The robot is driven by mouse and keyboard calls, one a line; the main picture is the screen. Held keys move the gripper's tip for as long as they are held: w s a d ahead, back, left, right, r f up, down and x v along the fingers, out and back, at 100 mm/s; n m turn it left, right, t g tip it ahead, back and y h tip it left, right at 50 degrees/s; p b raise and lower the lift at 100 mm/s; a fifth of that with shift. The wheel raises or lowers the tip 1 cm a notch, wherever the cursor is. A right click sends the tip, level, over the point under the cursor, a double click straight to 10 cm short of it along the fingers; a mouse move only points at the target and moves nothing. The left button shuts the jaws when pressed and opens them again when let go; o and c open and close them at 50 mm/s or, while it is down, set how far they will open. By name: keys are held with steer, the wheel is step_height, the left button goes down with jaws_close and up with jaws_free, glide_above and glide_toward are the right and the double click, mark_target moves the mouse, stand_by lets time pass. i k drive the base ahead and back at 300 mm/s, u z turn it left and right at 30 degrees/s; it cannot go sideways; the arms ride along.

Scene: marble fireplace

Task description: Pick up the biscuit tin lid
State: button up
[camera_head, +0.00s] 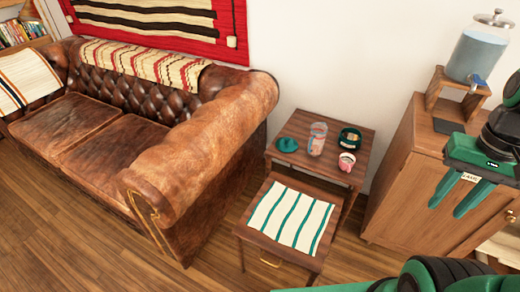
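A round teal lid (287,144), which looks like the biscuit tin lid, lies flat near the left edge of the small wooden side table (340,178). A round dark green tin (350,138) stands open at the right of the same tabletop, with something pale and brownish inside. My gripper (456,198) is at the right of the view, in front of the wooden cabinet in the picture. Its two green fingers are apart, with nothing seen between them. It is well to the right of the lid and not touching it.
A clear glass jar (317,138) stands between lid and tin, and a pink cup (347,162) is in front of the tin. A lower table with a striped cloth (292,220) is in front. A leather sofa (200,140) is left; a cabinet (410,190) with a water dispenser (476,52) is right.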

mark_target(285, 144)
steer(key=u, duration=2.35)
steer(key=k, duration=1.15)
steer(key=z, duration=1.5)
steer(key=i, duration=1.05)
